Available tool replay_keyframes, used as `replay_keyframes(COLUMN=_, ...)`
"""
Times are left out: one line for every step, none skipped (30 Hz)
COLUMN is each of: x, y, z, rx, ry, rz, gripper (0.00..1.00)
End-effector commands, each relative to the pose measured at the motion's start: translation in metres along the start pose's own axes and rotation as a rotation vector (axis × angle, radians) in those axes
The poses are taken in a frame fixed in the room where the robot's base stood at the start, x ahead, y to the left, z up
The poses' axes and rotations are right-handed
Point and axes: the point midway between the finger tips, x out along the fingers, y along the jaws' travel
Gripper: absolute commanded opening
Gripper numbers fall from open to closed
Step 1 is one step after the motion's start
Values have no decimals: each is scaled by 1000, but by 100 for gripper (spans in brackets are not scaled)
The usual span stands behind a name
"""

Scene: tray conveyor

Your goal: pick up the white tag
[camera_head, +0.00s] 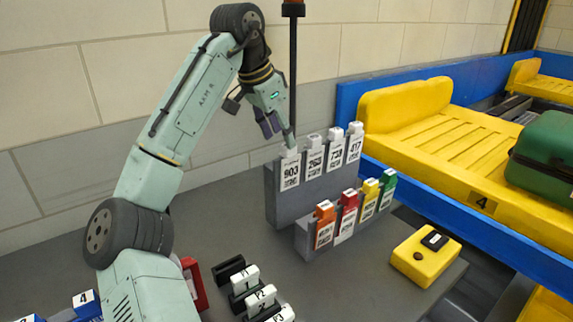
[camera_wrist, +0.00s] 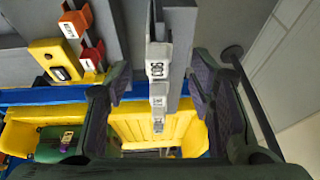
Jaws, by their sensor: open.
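Several white tags stand in a row on the taller grey rack. The leftmost white tag (camera_head: 290,171), marked 903, is directly below my gripper (camera_head: 279,131). In the wrist view this white tag (camera_wrist: 158,62) appears between my two spread fingers, with a gap on both sides. My gripper (camera_wrist: 160,80) is open and empty. In the head view the other white tags (camera_head: 314,160) stand to the right of it. Part of the nearest tag's top is close to or behind a fingertip in the head view, and I cannot tell whether they touch.
A lower rack in front holds orange (camera_head: 324,226), red (camera_head: 346,216), yellow and green tags. A yellow box (camera_head: 425,257) with a black button sits at right on the grey table. Behind runs a blue conveyor with yellow trays (camera_head: 440,130), one carrying a green case (camera_head: 546,160).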

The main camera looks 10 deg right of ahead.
Motion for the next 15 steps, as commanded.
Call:
replay_keyframes(x=6, y=0, z=0, rx=-1, ry=0, rz=-1, gripper=49)
replay_keyframes(x=10, y=0, z=0, rx=-1, ry=0, rz=-1, gripper=49)
replay_keyframes(x=13, y=0, z=0, rx=-1, ry=0, rz=-1, gripper=49)
replay_keyframes(x=16, y=0, z=0, rx=-1, ry=1, rz=-1, gripper=49)
replay_keyframes(x=17, y=0, z=0, rx=-1, ry=2, rz=-1, gripper=49)
replay_keyframes(x=19, y=0, z=0, rx=-2, ry=1, rz=-2, gripper=49)
replay_keyframes(x=21, y=0, z=0, rx=-2, ry=1, rz=-2, gripper=49)
replay_keyframes(x=24, y=0, z=0, rx=-2, ry=1, rz=-2, gripper=49)
replay_keyframes(x=28, y=0, z=0, rx=-2, ry=1, rz=-2, gripper=49)
replay_keyframes(x=32, y=0, z=0, rx=-1, ry=0, rz=-1, gripper=49)
replay_keyframes(x=37, y=0, z=0, rx=-1, ry=0, rz=-1, gripper=49)
replay_keyframes(x=43, y=1, z=0, rx=-1, ry=0, rz=-1, gripper=49)
replay_keyframes(x=48, y=1, z=0, rx=-1, ry=0, rz=-1, gripper=49)
replay_keyframes(x=53, y=1, z=0, rx=-2, ry=0, rz=-1, gripper=49)
replay_keyframes(x=58, y=1, z=0, rx=-2, ry=1, rz=-2, gripper=49)
